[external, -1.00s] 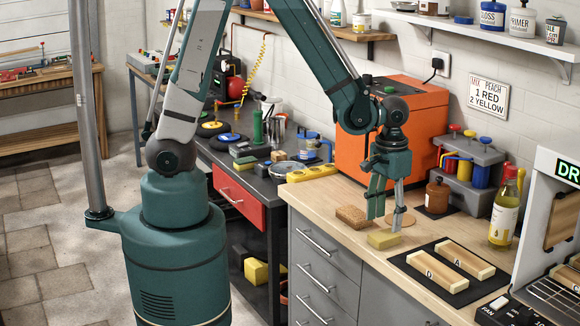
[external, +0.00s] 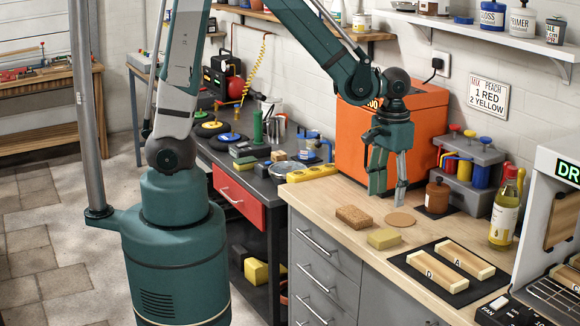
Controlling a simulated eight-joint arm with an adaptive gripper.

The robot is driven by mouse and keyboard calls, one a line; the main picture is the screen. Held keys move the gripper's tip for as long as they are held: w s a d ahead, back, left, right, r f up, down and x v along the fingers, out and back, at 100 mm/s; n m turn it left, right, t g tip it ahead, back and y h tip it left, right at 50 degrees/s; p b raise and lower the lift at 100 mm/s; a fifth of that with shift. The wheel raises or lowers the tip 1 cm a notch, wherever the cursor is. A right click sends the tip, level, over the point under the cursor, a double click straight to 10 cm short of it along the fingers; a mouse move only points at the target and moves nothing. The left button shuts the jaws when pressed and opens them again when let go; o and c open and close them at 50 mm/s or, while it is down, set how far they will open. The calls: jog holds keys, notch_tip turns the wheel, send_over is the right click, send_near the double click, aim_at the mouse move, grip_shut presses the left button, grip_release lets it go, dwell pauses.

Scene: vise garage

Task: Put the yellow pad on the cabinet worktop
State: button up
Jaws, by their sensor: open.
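The yellow pad (external: 384,238) lies flat on the light wooden cabinet worktop (external: 338,202), near its front edge and left of the black mat. My gripper (external: 388,199) is open and empty, pointing down above the worktop. It is above and behind the pad, apart from it. A brown cork-like block (external: 353,217) lies on the worktop just left of the pad.
A round cork disc (external: 400,219) lies behind the pad. A black mat (external: 409,265) with wooden trays is to the right. A brown jar (external: 437,196), a bottle (external: 504,210) and an orange box (external: 357,155) stand further back.

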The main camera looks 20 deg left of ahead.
dwell(0.8)
jog(key=w+a+r+n+t+h, duration=0.1)
jog(key=w+a+r, duration=0.3)
jog(key=w+a, duration=0.3)
jog(key=w+a+r+n+t, duration=0.1)
jog(key=w+a+r+n, duration=0.15)
jog(key=w+a, duration=0.5)
jog(key=w+a+r+n+h, duration=0.1)
jog(key=w+a+r, duration=0.45)
jog(key=a, duration=0.25)
jog(key=w+a+r+n+t+y, duration=0.1)
jog(key=a+r+n+t, duration=0.1)
jog(key=a, duration=1.4)
jog(key=w+a+r+n+t+y, duration=0.1)
jog(key=a+r+n+t, duration=0.1)
jog(key=a, duration=1.3)
notch_tip(320, 180, up, 2)
jog(key=shift+w+a+t, duration=0.35)
jog(key=shift+a+t, duration=0.05)
jog(key=shift+t, duration=0.2)
